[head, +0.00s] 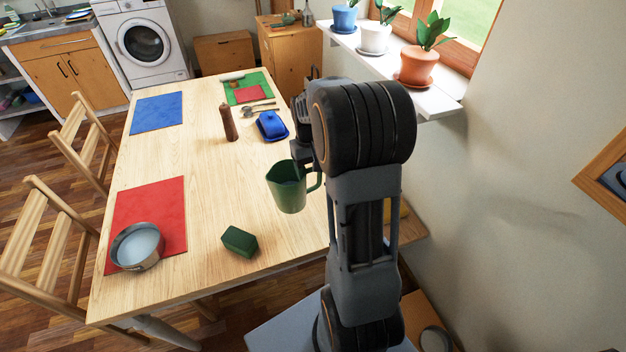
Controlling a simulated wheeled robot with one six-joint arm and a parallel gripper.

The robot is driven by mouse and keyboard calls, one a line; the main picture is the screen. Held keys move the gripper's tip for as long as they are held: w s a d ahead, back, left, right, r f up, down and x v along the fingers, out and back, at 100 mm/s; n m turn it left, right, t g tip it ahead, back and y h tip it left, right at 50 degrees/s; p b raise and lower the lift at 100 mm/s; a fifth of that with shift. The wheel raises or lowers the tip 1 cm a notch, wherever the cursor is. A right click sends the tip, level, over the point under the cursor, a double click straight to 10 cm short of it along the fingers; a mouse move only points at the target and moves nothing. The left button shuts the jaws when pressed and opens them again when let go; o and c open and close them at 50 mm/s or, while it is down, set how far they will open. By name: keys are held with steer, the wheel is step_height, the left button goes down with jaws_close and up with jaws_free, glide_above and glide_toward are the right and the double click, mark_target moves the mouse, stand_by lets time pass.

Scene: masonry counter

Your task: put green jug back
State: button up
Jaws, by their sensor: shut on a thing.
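The green jug (286,190) is at the right side of the wooden table in the head view, with its handle toward the right. It looks upright; I cannot tell whether its base touches the table. My gripper (303,172) is shut on the green jug at its upper right, near the rim and handle. My arm's dark links hide part of the gripper and the table's right edge behind it.
A green block (239,241) lies in front of the jug. A metal bowl (137,246) sits on a red mat (160,205) at left. A blue butter dish (271,125) and brown mill (228,123) stand behind. Potted plants line the sill (437,101). The table's middle is clear.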

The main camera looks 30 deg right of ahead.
steer(key=w+d+f, duration=0.2)
steer(key=d+f, duration=0.1)
steer(key=f, duration=0.5)
steer(key=shift+d+f+p, duration=0.25)
steer(key=shift+d+p, duration=0.1)
steer(key=shift+f, duration=0.1)
steer(key=o, duration=1.6)
steer(key=shift+o, duration=0.2)
